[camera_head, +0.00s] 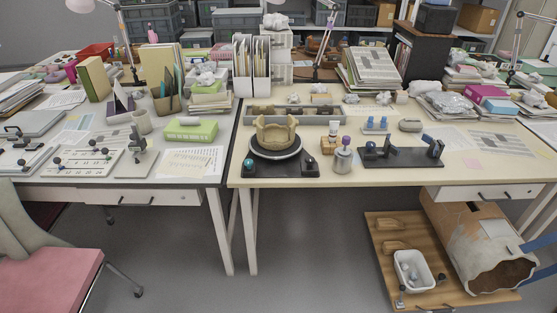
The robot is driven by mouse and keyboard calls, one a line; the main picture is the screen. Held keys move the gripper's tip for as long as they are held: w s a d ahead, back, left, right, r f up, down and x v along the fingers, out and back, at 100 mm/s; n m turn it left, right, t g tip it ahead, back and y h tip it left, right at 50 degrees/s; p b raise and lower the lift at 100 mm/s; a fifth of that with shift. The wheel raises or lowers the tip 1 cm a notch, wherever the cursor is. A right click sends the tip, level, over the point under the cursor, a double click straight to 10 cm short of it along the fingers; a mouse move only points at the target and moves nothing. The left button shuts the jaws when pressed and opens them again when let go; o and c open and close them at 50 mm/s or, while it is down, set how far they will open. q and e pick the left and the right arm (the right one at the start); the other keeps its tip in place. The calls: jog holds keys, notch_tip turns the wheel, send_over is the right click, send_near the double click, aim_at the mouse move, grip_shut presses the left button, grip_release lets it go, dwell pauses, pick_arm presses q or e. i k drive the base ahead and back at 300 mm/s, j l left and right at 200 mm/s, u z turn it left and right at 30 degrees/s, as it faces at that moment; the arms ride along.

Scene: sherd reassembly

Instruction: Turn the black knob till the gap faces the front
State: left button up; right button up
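A tan, partly rebuilt pot (275,138) stands upright on a round dark turntable (275,154) with a pale rim, near the front of the right-hand table. Its top edge is uneven; at this size I cannot tell surely which way its gap faces. A black knob (308,165) sits on a dark base at the turntable's right front. A teal knob (248,164) sits at its left front. Neither of my grippers is in view, and nothing touches the knobs or the pot.
A long grey tray (296,115) lies behind the pot. A small wooden block (328,145), a grey jar with a purple-topped tool (343,158) and a black stand (400,156) are to the right. A low wooden board (385,262) with a white bin (413,270) is below the table.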

aim_at(309, 160)
jog(key=i+j+z, duration=0.2)
jog(key=i, duration=0.25)
jog(key=i+z, duration=0.15)
jog(key=i, duration=0.35)
